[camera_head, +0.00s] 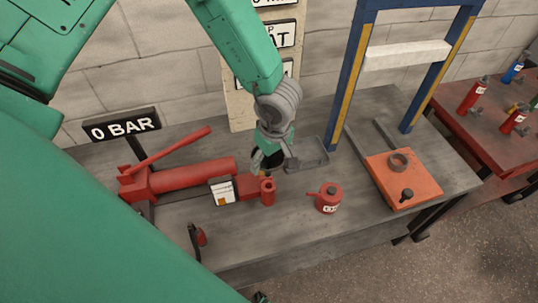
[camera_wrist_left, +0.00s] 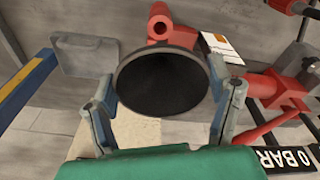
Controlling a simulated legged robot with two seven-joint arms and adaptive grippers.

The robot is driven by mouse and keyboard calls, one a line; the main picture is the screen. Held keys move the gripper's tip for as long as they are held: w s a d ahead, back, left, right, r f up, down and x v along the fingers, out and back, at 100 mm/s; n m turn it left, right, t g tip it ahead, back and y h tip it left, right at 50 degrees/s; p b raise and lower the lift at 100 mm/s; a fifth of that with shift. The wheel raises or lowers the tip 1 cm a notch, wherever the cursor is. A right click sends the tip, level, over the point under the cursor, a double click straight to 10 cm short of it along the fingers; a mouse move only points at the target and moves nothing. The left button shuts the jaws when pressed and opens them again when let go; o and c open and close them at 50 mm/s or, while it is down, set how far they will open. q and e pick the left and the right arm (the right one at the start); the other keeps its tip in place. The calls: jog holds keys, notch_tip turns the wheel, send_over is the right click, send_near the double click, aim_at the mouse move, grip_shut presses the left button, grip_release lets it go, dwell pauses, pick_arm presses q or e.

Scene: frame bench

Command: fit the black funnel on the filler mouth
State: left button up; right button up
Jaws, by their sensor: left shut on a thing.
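The black funnel (camera_wrist_left: 163,85) fills the middle of the left wrist view, its wide round opening facing the camera. My left gripper (camera_wrist_left: 163,100) is shut on it, one finger on each side of the rim. In the head view the left gripper (camera_head: 270,148) hangs over the bench, with the dark funnel (camera_head: 262,161) partly hidden at its fingers. The filler mouth is the upright red tube (camera_head: 267,190) at the end of the red pump (camera_head: 190,174). It also shows beyond the funnel in the wrist view (camera_wrist_left: 159,24). The funnel is apart from the mouth. My right gripper is not in view.
A red oil can (camera_head: 329,198) stands right of the mouth. A grey tray (camera_head: 307,157) lies behind. A blue press frame (camera_head: 352,70) and an orange plate (camera_head: 400,178) stand to the right. A "0 BAR" sign (camera_head: 122,126) stands at left. Front bench is mostly clear.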

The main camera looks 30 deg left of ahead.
aim_at(271, 167)
pick_arm(q)
jog(key=shift+d+r, duration=0.1)
jog(key=shift+d, duration=0.3)
jog(key=shift+w+p, duration=0.1)
jog(key=shift+p, duration=0.35)
jog(key=f+b, duration=0.1)
jog(key=f, duration=0.1)
jog(key=a+f+b, duration=0.1)
jog(key=f, duration=0.2)
jog(key=shift+d+f+b, duration=0.15)
jog(key=shift+f+b, duration=0.25)
jog(key=shift+b, duration=0.1)
jog(key=shift+d, duration=0.25)
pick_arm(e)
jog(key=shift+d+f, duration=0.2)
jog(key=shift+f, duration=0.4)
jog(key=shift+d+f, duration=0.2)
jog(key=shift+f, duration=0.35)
pick_arm(q)
jog(key=shift+a+f, duration=0.1)
jog(key=shift+a, duration=0.25)
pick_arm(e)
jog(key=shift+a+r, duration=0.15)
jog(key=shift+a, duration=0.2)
pick_arm(q)
jog(key=shift+d+p, duration=0.15)
jog(key=shift+p, duration=0.2)
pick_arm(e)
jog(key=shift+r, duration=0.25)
